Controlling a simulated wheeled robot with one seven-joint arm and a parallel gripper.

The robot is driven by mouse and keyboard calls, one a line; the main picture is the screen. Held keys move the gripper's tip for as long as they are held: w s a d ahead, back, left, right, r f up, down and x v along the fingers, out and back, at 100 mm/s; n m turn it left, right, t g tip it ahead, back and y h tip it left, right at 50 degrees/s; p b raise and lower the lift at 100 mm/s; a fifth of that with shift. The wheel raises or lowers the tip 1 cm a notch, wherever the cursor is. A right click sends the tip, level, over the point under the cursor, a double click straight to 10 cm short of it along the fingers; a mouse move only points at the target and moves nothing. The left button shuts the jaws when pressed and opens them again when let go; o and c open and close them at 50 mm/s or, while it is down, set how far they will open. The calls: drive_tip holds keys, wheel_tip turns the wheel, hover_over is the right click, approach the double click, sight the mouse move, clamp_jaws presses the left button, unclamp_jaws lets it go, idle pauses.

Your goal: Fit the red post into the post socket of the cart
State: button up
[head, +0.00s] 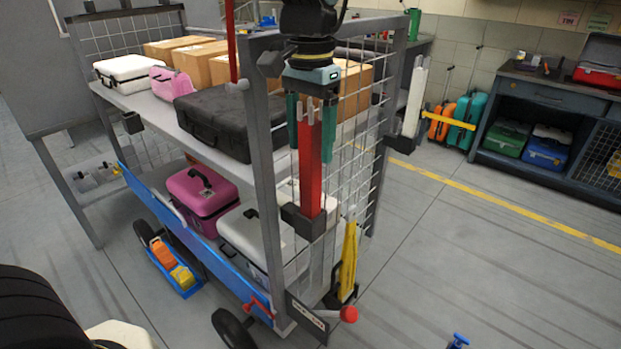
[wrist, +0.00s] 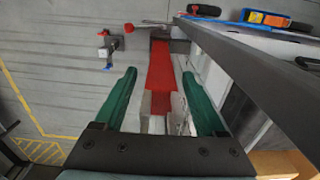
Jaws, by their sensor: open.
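The red post (head: 309,170) stands upright at the near corner of the cart (head: 262,150). Its lower end is at a dark socket block (head: 298,222) on the corner; how deep it sits is hidden. My gripper (head: 310,148) is open around the upper part of the post, with a green finger on each side. In the wrist view, the red post (wrist: 160,68) runs away between the open fingers of my gripper (wrist: 120,88), with visible gaps on both sides. Pale grey prongs show at the post's near end.
The cart's shelves carry a black case (head: 215,122), a magenta case (head: 202,190) and cardboard boxes (head: 205,62). Wire mesh and a frame upright (head: 262,150) stand close to my gripper.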

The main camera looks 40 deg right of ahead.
clamp_jaws()
idle(0.4)
idle(0.9)
